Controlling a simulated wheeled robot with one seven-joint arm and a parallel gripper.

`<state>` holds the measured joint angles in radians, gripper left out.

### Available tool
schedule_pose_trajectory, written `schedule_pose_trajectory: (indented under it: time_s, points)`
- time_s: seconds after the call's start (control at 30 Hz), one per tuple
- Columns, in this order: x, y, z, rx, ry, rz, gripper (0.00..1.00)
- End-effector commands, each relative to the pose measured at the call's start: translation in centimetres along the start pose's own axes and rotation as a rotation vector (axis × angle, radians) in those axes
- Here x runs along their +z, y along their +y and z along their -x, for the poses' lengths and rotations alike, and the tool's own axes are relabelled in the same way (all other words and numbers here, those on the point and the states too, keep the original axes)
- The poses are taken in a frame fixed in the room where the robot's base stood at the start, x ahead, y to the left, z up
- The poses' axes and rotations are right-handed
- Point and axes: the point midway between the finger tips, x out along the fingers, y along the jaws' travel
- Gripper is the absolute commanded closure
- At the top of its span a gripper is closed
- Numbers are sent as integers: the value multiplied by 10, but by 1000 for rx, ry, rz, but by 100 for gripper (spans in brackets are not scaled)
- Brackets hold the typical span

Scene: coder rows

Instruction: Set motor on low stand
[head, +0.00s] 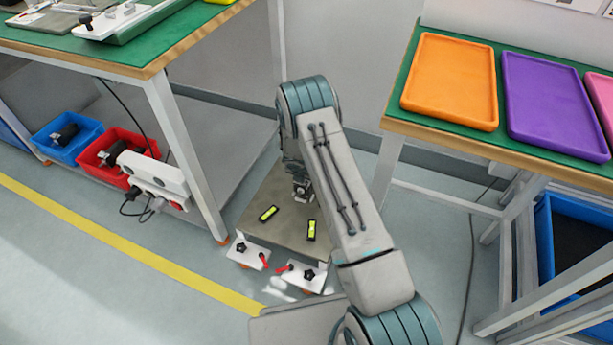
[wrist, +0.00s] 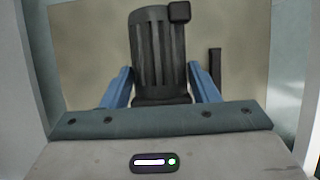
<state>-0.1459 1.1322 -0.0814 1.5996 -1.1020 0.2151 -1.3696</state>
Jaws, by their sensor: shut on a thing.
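The motor (wrist: 158,45), dark and ribbed with a small box at its upper right, lies between the two blue fingers of my gripper (wrist: 161,82) in the wrist view. The gripper is shut on it. The beige top of the low stand (wrist: 85,55) shows behind the motor. In the head view the low stand (head: 285,228) is on the floor between two tables, and my arm reaches over it. My arm hides most of the gripper and motor there. I cannot tell whether the motor touches the stand.
Two yellow levels (head: 268,213) (head: 311,230) lie on the stand; white clamps with red tips (head: 304,276) sit at its near edge. A green-topped bench (head: 150,50) stands left, with blue (head: 52,143) and red (head: 92,160) bins below. A table (head: 393,118) with trays stands right.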

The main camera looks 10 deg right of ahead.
Motion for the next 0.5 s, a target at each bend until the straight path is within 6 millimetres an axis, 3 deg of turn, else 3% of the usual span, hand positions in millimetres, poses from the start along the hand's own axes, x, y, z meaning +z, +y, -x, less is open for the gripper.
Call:
schedule_pose_trajectory:
  time_s: [0.5]
  points:
    - [-7,1,-20,1,-3,0,71]
